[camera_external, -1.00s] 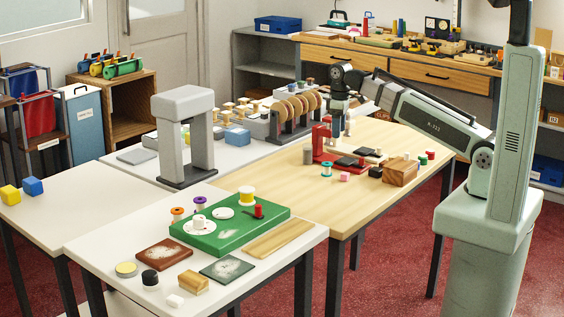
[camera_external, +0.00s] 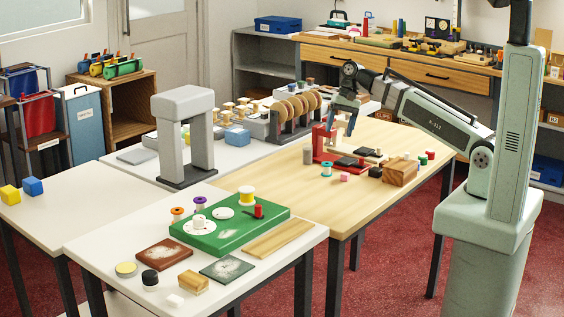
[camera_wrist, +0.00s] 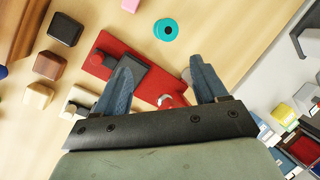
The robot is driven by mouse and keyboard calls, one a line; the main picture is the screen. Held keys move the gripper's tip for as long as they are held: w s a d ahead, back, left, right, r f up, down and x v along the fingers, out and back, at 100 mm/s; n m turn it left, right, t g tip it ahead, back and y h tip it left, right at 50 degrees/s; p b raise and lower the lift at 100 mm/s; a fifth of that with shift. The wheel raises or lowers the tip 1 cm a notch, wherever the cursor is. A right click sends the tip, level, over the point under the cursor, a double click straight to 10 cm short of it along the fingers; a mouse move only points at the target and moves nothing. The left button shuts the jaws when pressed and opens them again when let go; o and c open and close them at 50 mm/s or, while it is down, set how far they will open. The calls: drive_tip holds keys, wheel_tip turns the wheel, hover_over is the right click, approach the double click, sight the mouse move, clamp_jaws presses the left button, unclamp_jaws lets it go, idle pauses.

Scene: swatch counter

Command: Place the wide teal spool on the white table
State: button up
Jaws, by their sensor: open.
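White tables are at the front left (camera_external: 105,240), the far left (camera_external: 70,203) and behind the wooden table (camera_external: 225,168).
A red stand (camera_external: 322,146) with dark parts rises under my gripper. A pink block (camera_external: 344,177) lies close to the teal spool, and a wood block (camera_external: 400,172) sits further right. A grey arch (camera_external: 208,140) and a green board (camera_external: 215,237) occupy white tables.

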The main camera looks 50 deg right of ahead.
sight(327, 163)
drive_tip(key=shift+w+a+f+m+y, duration=0.15)
drive_tip(key=shift+a+f+m, duration=0.9)
drive_tip(key=shift+f+m, duration=1)
drive_tip(key=shift+w+a+f+m+y, duration=0.1)
drive_tip(key=shift+a+f+m, duration=0.9)
drive_tip(key=shift+f+m, duration=0.95)
drive_tip(key=shift+w+a+f+m+y, duration=0.15)
drive_tip(key=shift+a+f+m, duration=0.9)
drive_tip(key=shift+f+m, duration=1)
drive_tip(key=shift+f+n, duration=0.2)
drive_tip(key=shift+n, duration=0.05)
drive_tip(key=c, duration=1.2)
drive_tip(key=shift+r, duration=0.15)
